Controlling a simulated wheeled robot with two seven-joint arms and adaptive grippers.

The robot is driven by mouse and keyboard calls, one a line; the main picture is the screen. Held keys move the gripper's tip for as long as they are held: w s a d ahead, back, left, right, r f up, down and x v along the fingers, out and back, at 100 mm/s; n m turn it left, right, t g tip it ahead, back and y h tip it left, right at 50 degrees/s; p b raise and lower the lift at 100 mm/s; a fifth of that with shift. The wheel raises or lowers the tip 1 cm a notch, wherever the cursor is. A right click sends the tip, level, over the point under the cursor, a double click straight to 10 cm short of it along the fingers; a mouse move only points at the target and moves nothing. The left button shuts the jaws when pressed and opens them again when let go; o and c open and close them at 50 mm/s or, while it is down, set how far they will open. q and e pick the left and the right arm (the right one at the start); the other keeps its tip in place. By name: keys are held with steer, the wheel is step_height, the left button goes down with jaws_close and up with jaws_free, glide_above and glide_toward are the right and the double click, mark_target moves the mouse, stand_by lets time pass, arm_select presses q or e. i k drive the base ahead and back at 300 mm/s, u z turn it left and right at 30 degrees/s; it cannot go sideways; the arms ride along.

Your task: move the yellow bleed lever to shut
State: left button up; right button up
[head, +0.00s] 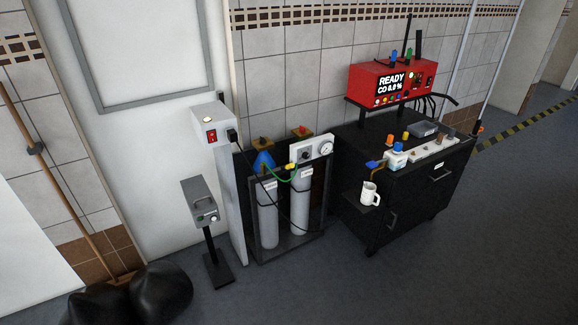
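A small yellow piece (290,167) sits at the left edge of a white panel with a round gauge (326,147), above two grey cylinders in a dark frame. A green hose runs to it. Neither of my grippers is in view.
The black cabinet (425,195) carries a red box with a display reading READY (392,82). A white mug (369,193) stands on its side shelf. A grey box on a post (201,205) and black bags (160,288) stand at left. The floor in front is clear.

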mark_target(289, 166)
steer(key=u, duration=0.2)
steer(key=i, duration=1.1)
steer(key=u, duration=0.15)
